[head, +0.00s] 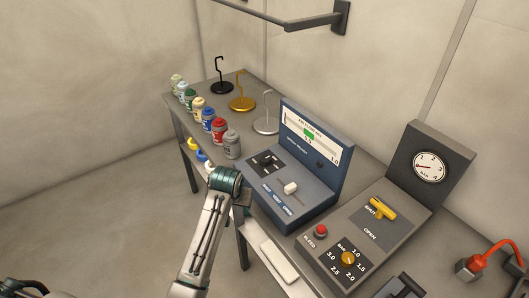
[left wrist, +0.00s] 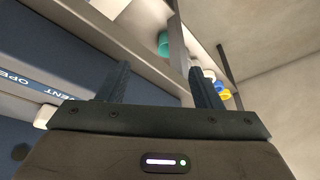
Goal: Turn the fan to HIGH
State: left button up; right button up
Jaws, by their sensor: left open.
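A blue control console (head: 315,185) stands on the bench, with a lit gauge on its upright back. Its sloping face carries a black knob (head: 265,160) at the upper left and a white-handled lever (head: 290,187) lower right; the small print is hard to read. My left gripper (head: 241,194) is at the console's front left edge, its fingers mostly hidden by my wrist in the head view. In the left wrist view my left gripper (left wrist: 160,70) is open and empty, with the console's blue face (left wrist: 60,55) beside it. My right gripper is not in view.
A grey console with a yellow valve handle (head: 382,208), red button (head: 320,232) and orange knob (head: 348,258) stands to the right. Several jars (head: 218,130) line the bench's left edge. Three hook stands (head: 242,103) are behind them. The floor at left is clear.

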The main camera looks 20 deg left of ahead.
pick_arm(q)
send_near(265, 158)
jog(key=r, duration=0.2)
jog(key=p+x, duration=0.1)
jog(key=x, duration=0.2)
jog(key=p+x, duration=0.1)
jog(key=x, duration=0.1)
jog(key=p+x, duration=0.1)
jog(key=x, duration=0.2)
jog(key=shift+s+d+f, duration=0.1)
jog(key=shift+s+f, duration=0.1)
jog(key=shift+f, duration=0.3)
jog(key=shift+p+x, duration=0.4)
jog(key=shift+x, duration=0.5)
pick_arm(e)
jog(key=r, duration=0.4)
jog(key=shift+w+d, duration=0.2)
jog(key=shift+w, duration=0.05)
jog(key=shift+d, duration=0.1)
pick_arm(q)
jog(key=shift+c, duration=0.7)
jog(key=c, duration=0.9)
jog(key=shift+o, duration=0.2)
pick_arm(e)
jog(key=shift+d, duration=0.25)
